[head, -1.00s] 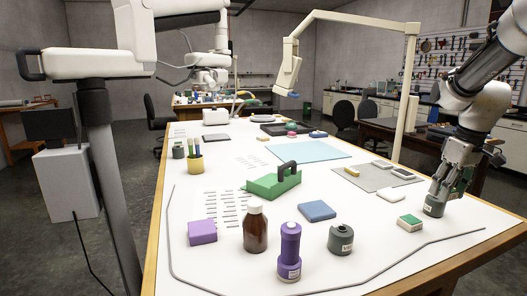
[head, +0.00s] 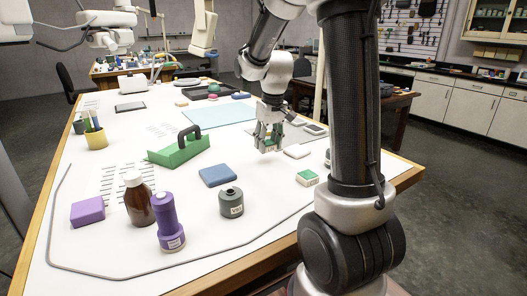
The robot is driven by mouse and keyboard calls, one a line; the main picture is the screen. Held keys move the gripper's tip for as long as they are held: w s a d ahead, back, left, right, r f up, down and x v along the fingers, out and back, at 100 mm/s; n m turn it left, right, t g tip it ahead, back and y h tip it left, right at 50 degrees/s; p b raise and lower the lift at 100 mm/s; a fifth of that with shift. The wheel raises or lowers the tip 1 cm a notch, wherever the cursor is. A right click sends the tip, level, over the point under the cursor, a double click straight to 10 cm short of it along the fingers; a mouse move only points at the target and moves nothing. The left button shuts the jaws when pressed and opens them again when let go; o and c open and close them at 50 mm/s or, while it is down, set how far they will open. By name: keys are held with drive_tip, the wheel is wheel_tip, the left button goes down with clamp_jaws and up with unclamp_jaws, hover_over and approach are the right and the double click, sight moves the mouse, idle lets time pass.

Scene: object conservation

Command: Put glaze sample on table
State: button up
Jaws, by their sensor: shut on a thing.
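My gripper (head: 268,147) points down, low over the far right part of the white table (head: 200,235). It is shut on a small piece that looks green and pale, probably the glaze sample (head: 269,141). The fingers hide most of it, and I cannot tell whether it touches the table. A similar block with a green top and white sides (head: 307,177) lies nearer, to the right of my gripper.
A white tile (head: 297,151) lies just right of my gripper. A blue block (head: 218,175), grey jar (head: 231,203), purple bottle (head: 169,225), brown bottle (head: 138,203) and green handled block (head: 180,148) stand nearby. My arm hides the table's right side.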

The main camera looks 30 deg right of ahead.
sight(268, 162)
drive_tip(key=shift+f, duration=2)
drive_tip(key=shift+f, duration=0.1)
drive_tip(key=o, duration=1.1)
wheel_tip(268, 162, up, 12)
drive_tip(key=s, duration=0.2)
drive_tip(key=s+a, duration=0.1)
drive_tip(key=s, duration=0.6)
drive_tip(key=s+a+r+t, duration=0.1)
drive_tip(key=s+a, duration=0.1)
drive_tip(key=s, duration=0.5)
drive_tip(key=s+a+t, duration=0.1)
drive_tip(key=s+a, duration=0.1)
drive_tip(key=s, duration=0.5)
drive_tip(key=shift+s+a+r, duration=0.1)
drive_tip(key=shift+s+r, duration=0.25)
drive_tip(key=shift+r, duration=0.05)
